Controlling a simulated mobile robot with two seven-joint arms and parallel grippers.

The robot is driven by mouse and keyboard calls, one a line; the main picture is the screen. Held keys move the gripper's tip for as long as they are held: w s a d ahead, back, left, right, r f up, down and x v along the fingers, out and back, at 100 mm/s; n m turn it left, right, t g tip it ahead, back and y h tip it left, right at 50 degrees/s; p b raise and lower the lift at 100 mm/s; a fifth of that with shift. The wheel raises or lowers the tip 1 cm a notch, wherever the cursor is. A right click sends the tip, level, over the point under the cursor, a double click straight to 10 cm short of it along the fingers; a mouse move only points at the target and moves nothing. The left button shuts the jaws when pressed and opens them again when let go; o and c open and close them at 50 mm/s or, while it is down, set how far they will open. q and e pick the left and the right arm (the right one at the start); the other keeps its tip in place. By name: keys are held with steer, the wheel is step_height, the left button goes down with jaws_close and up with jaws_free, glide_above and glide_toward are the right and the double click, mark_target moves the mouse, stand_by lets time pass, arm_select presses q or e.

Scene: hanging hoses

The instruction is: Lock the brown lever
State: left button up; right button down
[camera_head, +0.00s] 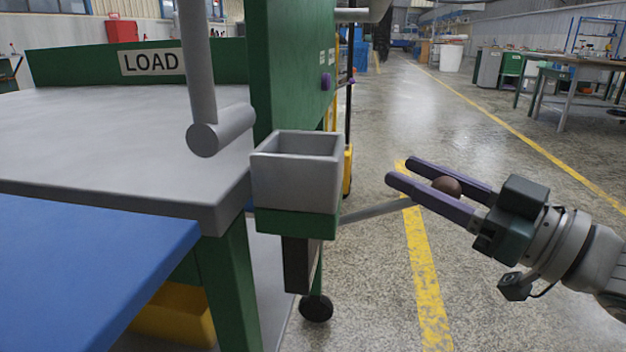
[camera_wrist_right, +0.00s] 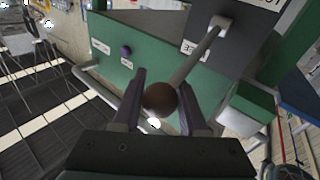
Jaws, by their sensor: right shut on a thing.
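The brown lever has a round brown knob (camera_head: 447,187) at the end of a grey rod (camera_head: 378,211). The rod runs left toward the green machine, behind the grey open box. My right gripper (camera_head: 439,180) is shut on the knob, with a purple finger on either side of it. In the right wrist view the knob (camera_wrist_right: 160,99) sits between the fingers, and the rod (camera_wrist_right: 194,57) slants up to a grey mount on a dark panel with a partly readable label. My left gripper is not in view.
A grey open box (camera_head: 297,180) is fixed at the machine's corner. A grey bar with a cylindrical end (camera_head: 221,130) hangs over the table marked LOAD. A blue surface (camera_head: 80,270) lies in front. The floor right of the machine is open, with yellow lines.

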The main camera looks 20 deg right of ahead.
step_height(320, 180, down, 11)
steer(key=m+t+h+b, duration=0.6)
steer(key=m+t+b, duration=0.3)
steer(key=b, duration=1.1)
steer(key=d+m, duration=0.1)
steer(key=m, duration=0.2)
steer(key=shift+s+m+t, duration=0.2)
steer(key=shift+m+t, duration=0.1)
steer(key=shift+f, duration=0.15)
steer(key=c, duration=0.5)
jaws_free()
steer(key=shift+c, duration=0.2)
steer(key=shift+o, duration=0.4)
steer(key=shift+a, duration=0.25)
steer(key=v, duration=0.9)
steer(key=shift+s+f, duration=0.2)
steer(key=shift+s, duration=0.1)
